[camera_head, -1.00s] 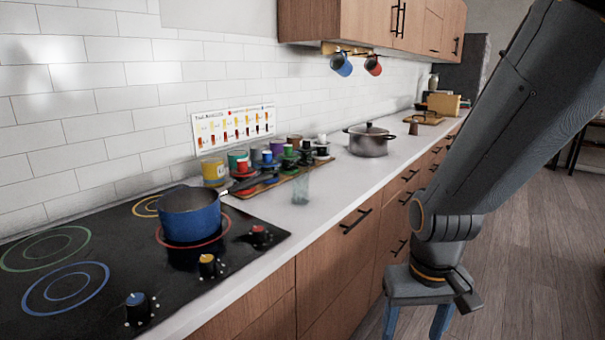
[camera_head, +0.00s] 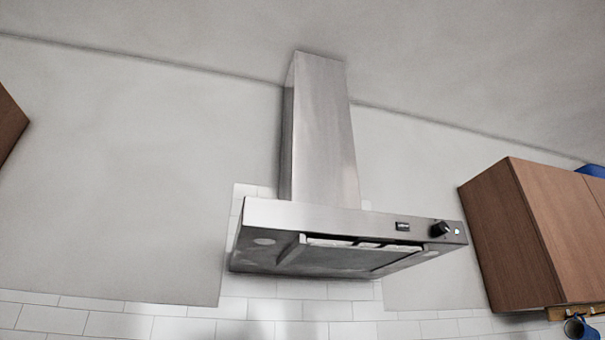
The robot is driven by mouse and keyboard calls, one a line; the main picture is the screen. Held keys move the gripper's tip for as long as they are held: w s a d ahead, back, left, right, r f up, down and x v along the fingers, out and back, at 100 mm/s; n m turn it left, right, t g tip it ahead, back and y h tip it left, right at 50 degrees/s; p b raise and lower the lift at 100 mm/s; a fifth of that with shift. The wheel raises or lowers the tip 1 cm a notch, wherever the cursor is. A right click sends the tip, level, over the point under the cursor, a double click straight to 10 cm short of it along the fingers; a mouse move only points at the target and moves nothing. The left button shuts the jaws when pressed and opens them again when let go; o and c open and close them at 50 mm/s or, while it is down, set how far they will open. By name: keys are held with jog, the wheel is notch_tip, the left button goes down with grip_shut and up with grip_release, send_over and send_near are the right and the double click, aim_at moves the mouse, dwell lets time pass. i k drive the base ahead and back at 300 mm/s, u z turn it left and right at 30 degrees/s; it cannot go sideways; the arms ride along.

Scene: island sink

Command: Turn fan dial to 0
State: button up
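The fan dial (camera_head: 440,229) is a black knob on the right part of the front panel of a steel range hood (camera_head: 330,217). Its setting is too small to read. A small dark display or label (camera_head: 402,226) sits left of the dial, and a small light spot (camera_head: 459,231) sits to its right. My gripper and arm do not show in the current view, so nothing of mine is seen near the dial.
A wooden wall cabinet (camera_head: 535,235) hangs right of the hood, with a blue mug (camera_head: 577,328) hanging under it. Another wooden cabinet edge (camera_head: 8,122) shows at the far left. The wall around the hood's chimney is bare.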

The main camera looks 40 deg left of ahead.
aim_at(440, 229)
jog(key=z, duration=0.35)
jog(key=i, duration=0.55)
jog(key=u, duration=1.15)
